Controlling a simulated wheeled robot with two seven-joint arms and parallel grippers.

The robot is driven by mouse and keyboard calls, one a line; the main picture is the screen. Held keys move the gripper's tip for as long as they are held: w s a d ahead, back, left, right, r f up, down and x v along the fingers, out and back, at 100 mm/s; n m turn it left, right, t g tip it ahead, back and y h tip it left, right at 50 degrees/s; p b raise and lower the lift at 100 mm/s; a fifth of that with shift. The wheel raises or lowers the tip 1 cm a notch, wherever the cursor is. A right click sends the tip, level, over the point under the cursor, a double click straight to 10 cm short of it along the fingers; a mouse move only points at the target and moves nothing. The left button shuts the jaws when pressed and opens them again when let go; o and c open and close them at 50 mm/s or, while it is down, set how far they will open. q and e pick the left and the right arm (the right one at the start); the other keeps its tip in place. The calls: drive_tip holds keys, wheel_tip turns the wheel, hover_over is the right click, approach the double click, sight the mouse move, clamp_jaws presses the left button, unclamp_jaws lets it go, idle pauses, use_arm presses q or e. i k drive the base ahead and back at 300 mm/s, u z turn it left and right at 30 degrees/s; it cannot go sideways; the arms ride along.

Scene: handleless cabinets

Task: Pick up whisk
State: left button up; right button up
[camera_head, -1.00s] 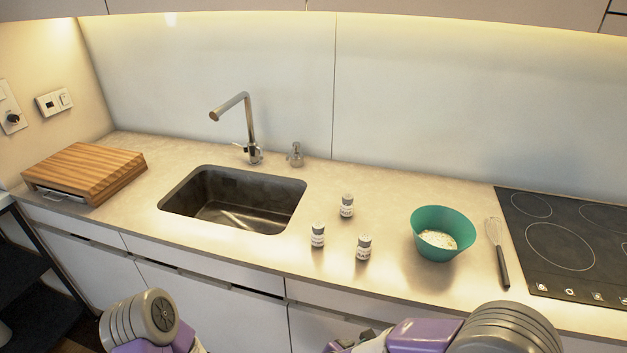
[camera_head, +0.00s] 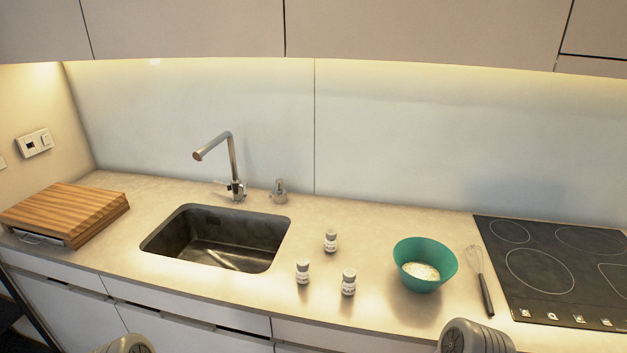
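A whisk (camera_head: 480,276) lies on the counter between the green bowl and the black cooktop. Its wire head points to the back and its dark handle points to the front edge. The teal-green bowl (camera_head: 424,265) stands just left of it and holds something pale and grainy. Only rounded grey parts of my arms show at the bottom edge, the right one just in front of the whisk's handle end. Neither of my grippers is in view.
Several small items stand on the counter (camera_head: 380,312): white-labelled jars (camera_head: 303,271) left of the bowl. A sink (camera_head: 216,238) with a faucet (camera_head: 232,165) lies further left, and a wooden board (camera_head: 66,212) sits at the far left. A cooktop (camera_head: 560,270) is at right.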

sight(487, 297)
drive_tip(key=z, duration=1.35)
